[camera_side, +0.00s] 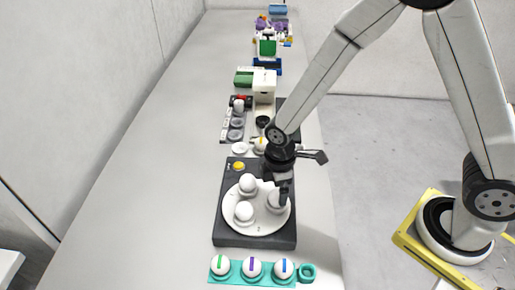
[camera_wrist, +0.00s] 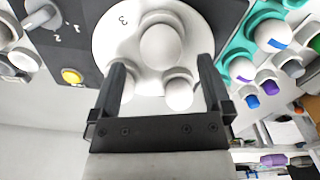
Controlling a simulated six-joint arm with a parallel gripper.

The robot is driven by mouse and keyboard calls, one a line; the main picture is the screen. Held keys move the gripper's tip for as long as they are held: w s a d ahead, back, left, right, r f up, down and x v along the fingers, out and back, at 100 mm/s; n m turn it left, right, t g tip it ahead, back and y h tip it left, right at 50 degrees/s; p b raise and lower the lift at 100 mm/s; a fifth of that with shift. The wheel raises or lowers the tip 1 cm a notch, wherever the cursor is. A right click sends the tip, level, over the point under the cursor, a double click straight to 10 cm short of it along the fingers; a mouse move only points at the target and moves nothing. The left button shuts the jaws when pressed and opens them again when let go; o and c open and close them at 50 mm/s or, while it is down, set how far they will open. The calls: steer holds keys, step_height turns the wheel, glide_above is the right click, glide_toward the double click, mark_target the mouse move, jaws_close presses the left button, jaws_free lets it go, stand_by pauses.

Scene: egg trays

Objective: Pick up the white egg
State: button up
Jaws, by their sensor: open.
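Three plain white eggs sit on a round white plate (camera_side: 259,226) on a dark base. In the side view, one white egg (camera_side: 248,184) is at the back left and another (camera_side: 243,211) at the front left. The third egg (camera_side: 275,203) is at the right, partly hidden by my gripper (camera_side: 283,197). In the wrist view, a large white egg (camera_wrist: 160,46) lies between and beyond the fingertips of my open gripper (camera_wrist: 162,66). Two smaller-looking eggs show nearer the palm, one at the right (camera_wrist: 180,93) and one partly behind the left finger. I cannot tell whether the fingers touch any egg.
A teal tray (camera_side: 235,281) in front holds three white eggs with green, purple and blue stripes. The dark base (camera_side: 228,238) has a yellow button (camera_side: 239,166). Cups and machines stand farther back. The bench left of the base is clear.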

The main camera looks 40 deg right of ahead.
mark_target(277, 192)
steer(key=shift+f, duration=1.8)
steer(key=c, duration=0.8)
